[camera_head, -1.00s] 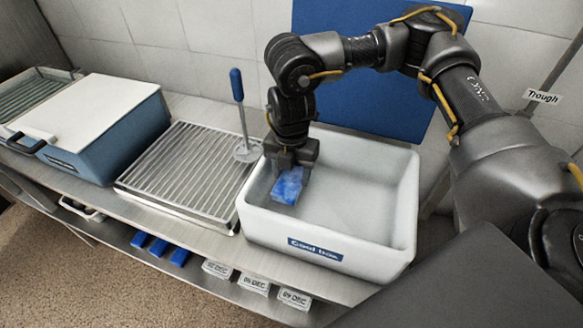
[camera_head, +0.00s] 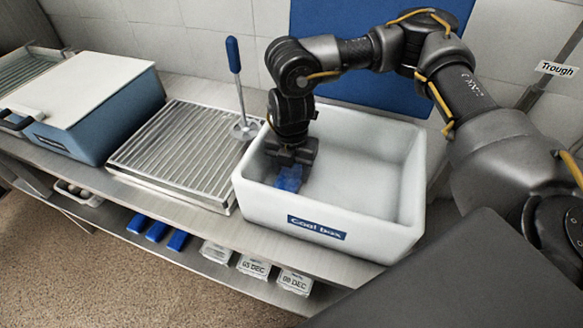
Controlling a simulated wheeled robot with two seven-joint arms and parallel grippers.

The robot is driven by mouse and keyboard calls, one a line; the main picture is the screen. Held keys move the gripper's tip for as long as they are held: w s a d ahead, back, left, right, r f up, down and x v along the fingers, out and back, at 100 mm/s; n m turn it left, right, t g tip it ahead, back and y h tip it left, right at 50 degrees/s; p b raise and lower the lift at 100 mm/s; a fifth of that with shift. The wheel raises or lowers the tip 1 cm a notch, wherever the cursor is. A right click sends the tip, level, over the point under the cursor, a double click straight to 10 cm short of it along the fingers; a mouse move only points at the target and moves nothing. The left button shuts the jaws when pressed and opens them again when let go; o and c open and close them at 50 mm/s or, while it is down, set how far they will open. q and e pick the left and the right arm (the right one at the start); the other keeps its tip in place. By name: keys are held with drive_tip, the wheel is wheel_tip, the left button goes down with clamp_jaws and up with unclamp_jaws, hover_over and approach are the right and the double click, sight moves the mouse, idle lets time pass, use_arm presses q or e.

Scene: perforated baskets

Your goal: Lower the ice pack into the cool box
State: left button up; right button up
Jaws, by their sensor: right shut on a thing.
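The cool box (camera_head: 390,215) is an open white tub with a blue "Cool box" label on its front wall. My right gripper (camera_head: 290,166) reaches down inside it, near its left end. The gripper is shut on the blue ice pack (camera_head: 289,180), which hangs below the fingers inside the box. The front rim hides the lower end of the pack, so I cannot tell whether it touches the floor of the box. My left gripper is not in view.
A ribbed metal drainer (camera_head: 180,150) stands left of the box, with a blue-handled tool (camera_head: 234,62) upright at its back right. Further left is a blue chest with a white lid (camera_head: 80,85). A lower shelf holds blue packs (camera_head: 156,231) and dated white blocks (camera_head: 254,266).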

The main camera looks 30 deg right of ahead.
drive_tip(key=o, duration=1.5)
drive_tip(key=shift+c, duration=0.2)
drive_tip(key=shift+r, duration=0.1)
wheel_tip(320, 180, up, 15)
drive_tip(key=p, duration=1.4)
